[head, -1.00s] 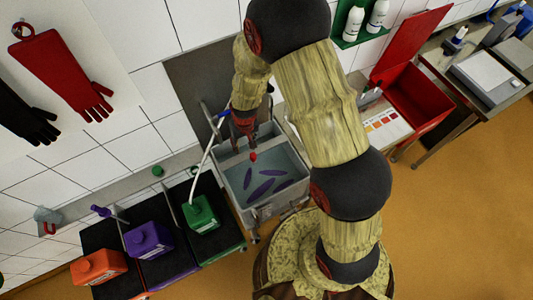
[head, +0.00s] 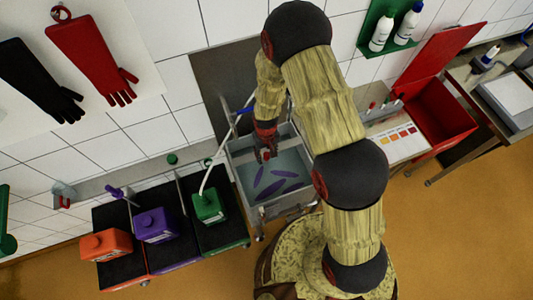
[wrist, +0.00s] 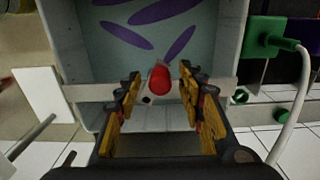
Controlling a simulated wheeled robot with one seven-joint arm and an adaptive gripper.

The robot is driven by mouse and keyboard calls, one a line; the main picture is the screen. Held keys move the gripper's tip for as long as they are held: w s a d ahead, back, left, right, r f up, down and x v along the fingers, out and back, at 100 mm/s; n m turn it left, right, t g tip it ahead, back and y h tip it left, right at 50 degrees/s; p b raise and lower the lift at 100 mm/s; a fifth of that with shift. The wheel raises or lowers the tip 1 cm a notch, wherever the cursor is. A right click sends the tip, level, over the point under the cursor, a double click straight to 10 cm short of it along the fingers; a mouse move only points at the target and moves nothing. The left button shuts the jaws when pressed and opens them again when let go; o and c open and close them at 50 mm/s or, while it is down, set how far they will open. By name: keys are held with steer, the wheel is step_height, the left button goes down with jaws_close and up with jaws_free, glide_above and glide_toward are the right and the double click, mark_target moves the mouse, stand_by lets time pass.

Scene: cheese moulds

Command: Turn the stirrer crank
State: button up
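The stirrer crank shows as a red rounded knob (wrist: 159,79) over a grey vat (wrist: 70,45) in the wrist view. A pale bar crosses behind the knob, and the rest of the crank is hard to make out. My gripper (wrist: 159,83) is open, with one yellow-and-black finger on each side of the knob in the picture and a gap on both sides. I cannot tell whether the fingertips reach down to its height. In the head view my gripper (head: 266,143) points down over the vat (head: 238,190) and partly hides the knob.
Several purple leaf shapes (head: 271,188) show in the vat's bluish contents. Left of the vat stand a green jug (head: 208,207), a purple jug (head: 153,226) and an orange jug (head: 106,246). A white hose rises beside the green jug. A red open box (head: 440,115) stands right.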

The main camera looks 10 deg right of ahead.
steer(key=shift+f, duration=0.15)
steer(key=shift+c, duration=0.7)
jaws_close()
